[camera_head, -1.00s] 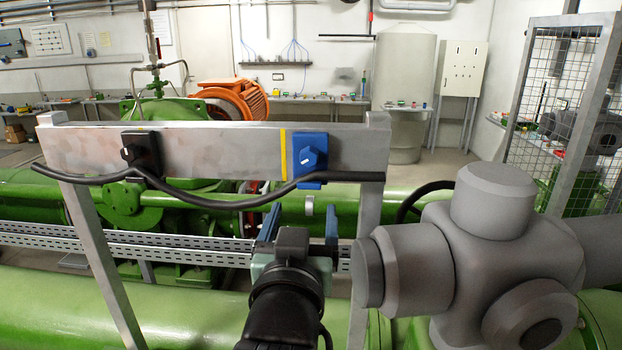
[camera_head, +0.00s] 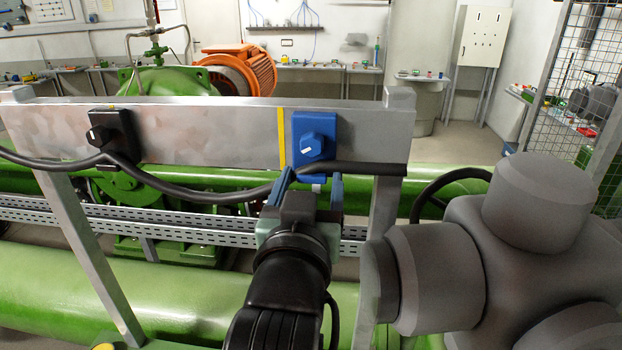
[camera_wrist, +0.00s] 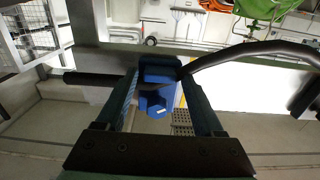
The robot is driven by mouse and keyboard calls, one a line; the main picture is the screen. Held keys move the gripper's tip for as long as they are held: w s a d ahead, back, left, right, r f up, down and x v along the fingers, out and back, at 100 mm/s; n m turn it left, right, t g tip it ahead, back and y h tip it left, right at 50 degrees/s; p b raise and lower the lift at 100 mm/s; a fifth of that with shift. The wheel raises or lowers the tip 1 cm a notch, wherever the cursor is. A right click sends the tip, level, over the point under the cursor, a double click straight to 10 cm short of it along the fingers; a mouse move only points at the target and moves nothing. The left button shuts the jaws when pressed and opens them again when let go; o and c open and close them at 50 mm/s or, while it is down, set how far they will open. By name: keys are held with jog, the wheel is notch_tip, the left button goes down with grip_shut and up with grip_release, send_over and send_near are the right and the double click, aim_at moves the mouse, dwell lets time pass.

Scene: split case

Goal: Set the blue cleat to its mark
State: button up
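The blue cleat (camera_head: 314,137) sits on the front of the metal bar, near its right end, with a knob facing me. A yellow mark (camera_head: 282,138) runs down the bar just left of the cleat, with a narrow strip of bare metal between them. My gripper (camera_head: 311,186) is open, its blue-grey fingers just below the cleat's knob. In the wrist view the cleat (camera_wrist: 156,102) shows between the two spread fingers (camera_wrist: 160,85). I cannot tell whether either finger touches it.
A black cleat (camera_head: 112,137) sits on the bar's left part. A black cable (camera_head: 215,195) sags between the cleats and passes near my fingertips. The bar (camera_head: 205,138) stands on metal legs. Green pipes (camera_head: 180,300) and a slotted rail (camera_head: 150,225) lie behind and below.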

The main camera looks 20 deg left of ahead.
jog(key=shift+w, duration=0.1)
grip_shut()
dwell(1.1)
